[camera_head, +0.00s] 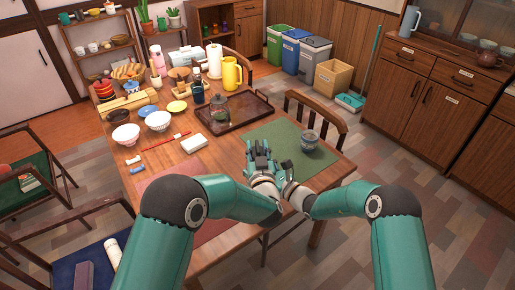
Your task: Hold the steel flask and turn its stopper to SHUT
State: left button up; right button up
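I cannot make out a steel flask or its stopper for certain. A dark blue bottle (197,92) stands upright by the back left of the brown tray, well away from both grippers. A grey-blue lidded pot or cup (309,141) stands on the green mat (283,133), to the right of my grippers. My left gripper (259,150) is over the mat's near left part, its dark fingers apart with nothing seen between them. My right gripper (284,168) is close beside it, angled inward; its fingers are small and partly overlapped, so its opening is unclear.
The brown tray (236,120) holds a glass pot (219,106). Bowls (158,121), a white box (194,143), a yellow jug (231,73) and a paper roll (214,60) crowd the table's left and back. A chair (318,116) stands at the right edge.

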pick_arm(q)
jog(key=shift+c, duration=0.3)
grip_shut()
jog(key=shift+a+m+h, duration=0.1)
jog(key=shift+m+h, duration=0.2)
jog(key=shift+h, duration=0.1)
jog(key=m+h, duration=0.2)
jog(key=h, duration=0.2)
jog(key=m+g+h, duration=0.1)
jog(key=m+h, duration=0.2)
jog(key=h, duration=0.1)
jog(key=shift+w+a+g, duration=0.1)
jog(key=shift+w+g, duration=0.05)
jog(key=shift+g, duration=0.15)
jog(key=m+g+h, duration=0.1)
jog(key=m+h, duration=0.1)
jog(key=m+g+h, duration=0.1)
jog(key=h, duration=0.2)
jog(key=shift+r+m+g, duration=0.1)
jog(key=shift+m+g, duration=0.2)
jog(key=shift+m, duration=0.1)
jog(key=shift+m+g+h, duration=1.3)
jog(key=shift+g+h, duration=0.1)
jog(key=shift+g, duration=0.3)
